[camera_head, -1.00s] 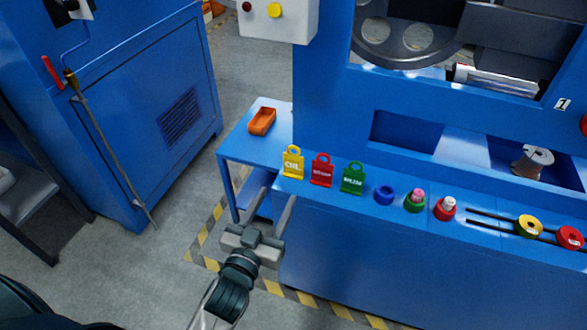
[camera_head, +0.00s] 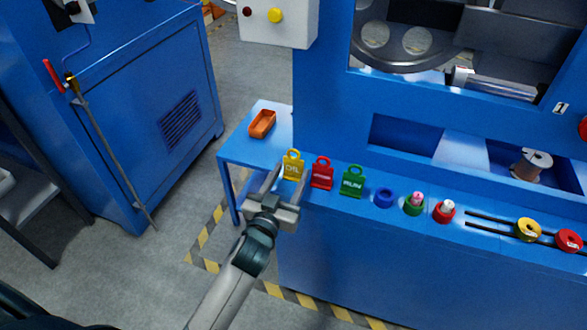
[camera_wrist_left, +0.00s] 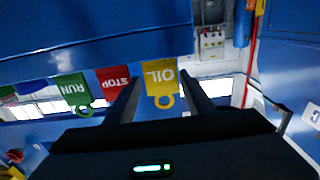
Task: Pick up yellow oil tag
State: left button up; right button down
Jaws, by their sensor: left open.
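The yellow oil tag (camera_head: 292,165) stands upright on the blue machine ledge, leftmost in a row of tags. In the left wrist view the oil tag (camera_wrist_left: 160,78) appears upside down, between the two fingers. My left gripper (camera_head: 288,180) is open, its fingers reaching up to the tag from the front. My right gripper is not in view.
A red stop tag (camera_head: 322,173) stands close to the right of the oil tag, with a green run tag (camera_head: 352,181) beyond. A blue ring (camera_head: 384,198) and pegged rings follow. An orange tray (camera_head: 262,123) sits on the side table (camera_head: 238,150).

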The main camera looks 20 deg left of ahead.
aim_at(293, 167)
pick_arm(q)
jog(key=shift+w, duration=1.1)
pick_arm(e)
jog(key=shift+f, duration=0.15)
pick_arm(q)
jog(key=shift+w+r, duration=0.1)
jog(key=shift+w, duration=0.45)
jog(key=w, duration=0.3)
jog(key=shift+w, duration=0.5)
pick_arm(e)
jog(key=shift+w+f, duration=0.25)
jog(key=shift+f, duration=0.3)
